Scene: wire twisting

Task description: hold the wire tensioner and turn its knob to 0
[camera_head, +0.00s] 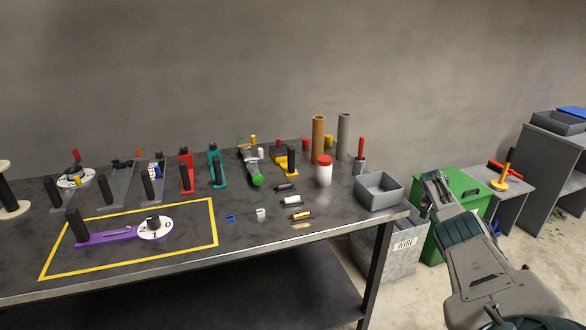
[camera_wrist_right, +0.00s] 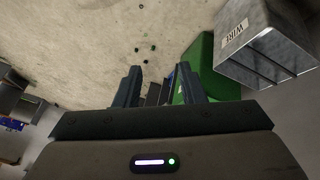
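The wire tensioner, a purple flat tool (camera_head: 105,237), lies on the table inside a yellow-outlined rectangle. An upright black handle (camera_head: 76,227) stands at its left end. A white round dial (camera_head: 146,236) with a black knob (camera_head: 153,221) sits at its right end. The dial marks are too small to read. My right gripper (camera_head: 437,181) is off the table's right end, far from the tensioner. The right wrist view shows the same gripper (camera_wrist_right: 162,88) with its two fingers apart and nothing between them. My left gripper is not in view.
The table (camera_head: 190,257) holds several tools with black handles along its back. A grey bin (camera_head: 379,191) stands at its right end. A green bin (camera_head: 466,189) and a box labelled WIRE (camera_head: 391,258) stand on the floor beside it. The front of the table is clear.

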